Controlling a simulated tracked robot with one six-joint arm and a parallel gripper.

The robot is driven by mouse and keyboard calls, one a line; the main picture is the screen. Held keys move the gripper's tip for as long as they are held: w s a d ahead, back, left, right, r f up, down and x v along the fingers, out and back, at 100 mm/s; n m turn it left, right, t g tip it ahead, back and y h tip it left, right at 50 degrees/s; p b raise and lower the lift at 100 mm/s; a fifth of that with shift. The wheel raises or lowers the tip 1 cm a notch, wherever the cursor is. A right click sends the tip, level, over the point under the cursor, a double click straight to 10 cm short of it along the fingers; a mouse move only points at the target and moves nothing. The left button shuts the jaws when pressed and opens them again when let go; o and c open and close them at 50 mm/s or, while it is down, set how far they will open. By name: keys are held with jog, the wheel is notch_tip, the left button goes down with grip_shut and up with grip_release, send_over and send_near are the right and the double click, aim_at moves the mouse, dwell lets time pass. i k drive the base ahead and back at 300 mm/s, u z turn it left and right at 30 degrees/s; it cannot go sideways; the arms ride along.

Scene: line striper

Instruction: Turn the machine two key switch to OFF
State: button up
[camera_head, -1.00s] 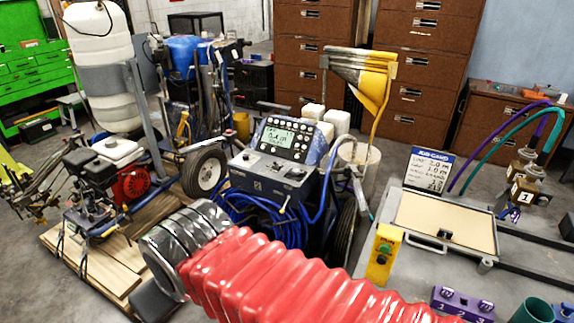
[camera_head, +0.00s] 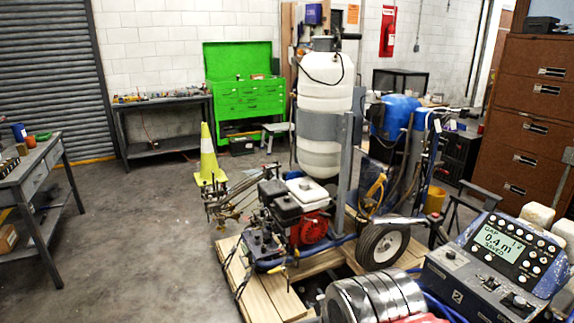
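A line striper control console (camera_head: 482,273) with a number 2 label (camera_head: 457,296) stands at the lower right, cut off by the frame edge. Its lit screen (camera_head: 497,241) reads about "0.4 m SAVED", among rows of round buttons. Small knobs or switches (camera_head: 491,284) sit on the grey lower panel; I cannot tell which is the key switch or how it is set. My arm's banded metal segment and red sleeve show at the bottom edge, left of the console. My gripper is not in view.
Another wheeled machine with a red and black engine (camera_head: 300,205) and a white tank (camera_head: 325,110) stands on a wooden pallet (camera_head: 262,290). A yellow-green cone (camera_head: 208,160), a green cabinet (camera_head: 245,95) and a workbench (camera_head: 35,180) stand farther left. Grey floor at left is clear.

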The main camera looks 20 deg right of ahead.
aim_at(518, 301)
jog(key=i, duration=0.75)
jog(key=z, duration=2.55)
jog(key=i, duration=0.7)
